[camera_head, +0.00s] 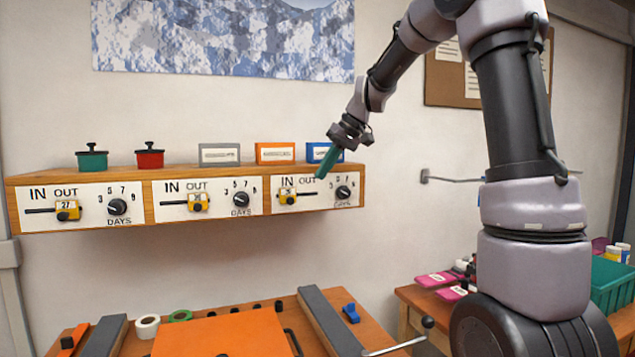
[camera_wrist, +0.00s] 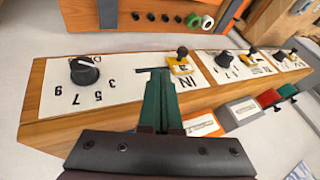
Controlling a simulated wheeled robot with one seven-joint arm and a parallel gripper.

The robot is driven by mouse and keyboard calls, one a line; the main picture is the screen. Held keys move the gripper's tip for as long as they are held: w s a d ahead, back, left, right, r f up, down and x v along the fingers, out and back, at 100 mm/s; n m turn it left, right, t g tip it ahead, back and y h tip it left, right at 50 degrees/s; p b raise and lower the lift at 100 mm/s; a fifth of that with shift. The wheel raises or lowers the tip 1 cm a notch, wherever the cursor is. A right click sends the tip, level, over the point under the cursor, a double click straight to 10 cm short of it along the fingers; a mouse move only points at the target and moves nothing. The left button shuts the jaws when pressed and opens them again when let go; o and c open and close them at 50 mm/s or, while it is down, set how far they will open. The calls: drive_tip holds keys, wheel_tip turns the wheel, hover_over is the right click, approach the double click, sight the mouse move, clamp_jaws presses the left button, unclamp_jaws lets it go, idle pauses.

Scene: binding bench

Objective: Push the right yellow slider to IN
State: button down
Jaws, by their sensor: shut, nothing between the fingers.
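The right yellow slider (camera_head: 288,199) is on the right panel, under the word IN, with its dark slot running out to its right. In the wrist view the slider (camera_wrist: 180,66) has a black knob and stands beside the IN lettering. My gripper (camera_head: 321,176) has green fingers, shut with nothing between them. The fingertips point at the right panel, in front of the OUT side, between slider and dial. In the wrist view the fingertips (camera_wrist: 158,76) cover part of the slot end and the OUT word. A small gap to the slider seems to show.
The right dial (camera_head: 343,193) is just right of the fingers. The middle slider (camera_head: 198,202) and left slider (camera_head: 67,210) are under OUT. A blue box (camera_head: 318,152), an orange box (camera_head: 275,153) and a grey box (camera_head: 219,154) stand on the shelf above.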

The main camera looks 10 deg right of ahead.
drive_tip(key=shift+v, duration=2.6)
drive_tip(key=s+d+f+m+t+h, duration=0.2)
drive_tip(key=s+d+m, duration=0.1)
drive_tip(key=s, duration=1)
drive_tip(key=s+d+f+m+t+h, duration=0.1)
drive_tip(key=s+d+f+m+t, duration=0.1)
drive_tip(key=s, duration=1.1)
drive_tip(key=shift+s+d+f+m+h, duration=0.4)
drive_tip(key=shift+d+f+m, duration=0.2)
drive_tip(key=shift+d+m, duration=0.55)
drive_tip(key=shift+a, duration=0.1)
